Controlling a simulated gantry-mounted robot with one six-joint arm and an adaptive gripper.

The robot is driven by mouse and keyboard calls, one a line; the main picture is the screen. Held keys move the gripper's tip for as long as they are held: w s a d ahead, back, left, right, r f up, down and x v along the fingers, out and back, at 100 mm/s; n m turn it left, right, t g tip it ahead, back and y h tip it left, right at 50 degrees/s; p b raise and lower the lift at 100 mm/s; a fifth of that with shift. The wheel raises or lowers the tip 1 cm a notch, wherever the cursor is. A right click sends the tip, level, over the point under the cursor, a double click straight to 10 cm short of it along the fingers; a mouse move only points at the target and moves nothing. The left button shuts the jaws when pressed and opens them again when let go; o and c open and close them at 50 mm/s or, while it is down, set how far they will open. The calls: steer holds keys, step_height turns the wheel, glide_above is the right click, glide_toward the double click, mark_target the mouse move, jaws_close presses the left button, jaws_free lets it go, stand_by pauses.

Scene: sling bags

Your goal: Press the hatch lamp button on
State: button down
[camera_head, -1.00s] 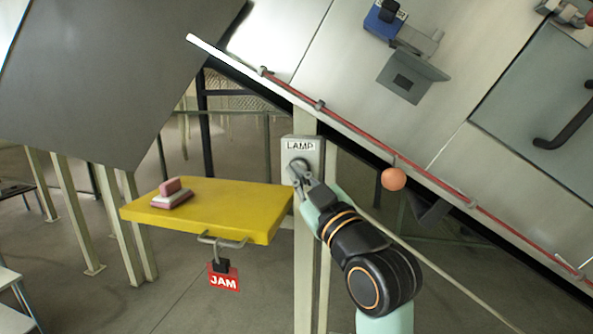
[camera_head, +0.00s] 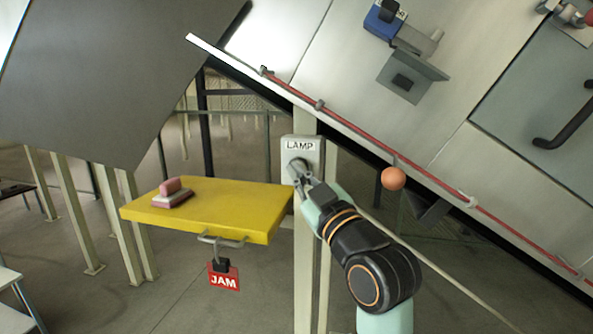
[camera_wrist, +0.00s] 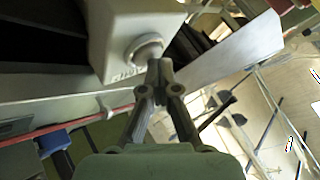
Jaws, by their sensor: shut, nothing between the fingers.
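The lamp box (camera_head: 310,145) is a pale box labelled LAMP on a post, in the middle of the head view. My gripper's closed tips (camera_wrist: 158,66) are right beside the button's lower right edge in that view. I cannot tell whether they touch it or whether it is pressed in.
A sloping pale panel with a red rail (camera_head: 360,128) and an orange ball (camera_head: 393,179) is at the upper right.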

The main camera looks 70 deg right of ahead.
steer(key=shift+d+f, duration=0.25)
steer(key=shift+d, duration=0.05)
steer(key=shift+a, duration=0.1)
stand_by(0.3)
steer(key=a+p, duration=0.1)
steer(key=a, duration=0.5)
steer(key=shift+s+r, duration=0.15)
steer(key=shift+s, duration=0.2)
steer(key=w+a+f+n+y, duration=0.1)
steer(key=w+a+f+y, duration=0.4)
steer(key=a+f, duration=0.6)
steer(key=w+a+f+y, duration=0.4)
steer(key=w+a+f, duration=0.2)
steer(key=a+f, duration=0.5)
steer(key=s+a+f+g+y, duration=0.1)
steer(key=a+f, duration=0.2)
steer(key=a, duration=0.3)
steer(key=s+a+f+g+y, duration=0.1)
steer(key=s+a+f+y, duration=0.1)
steer(key=a+f, duration=0.2)
steer(key=s+a+f+n+g+y, duration=0.1)
steer(key=s+a+f+g, duration=0.1)
steer(key=a, duration=0.8)
steer(key=shift+s+f, duration=0.15)
steer(key=shift+f, duration=0.5)
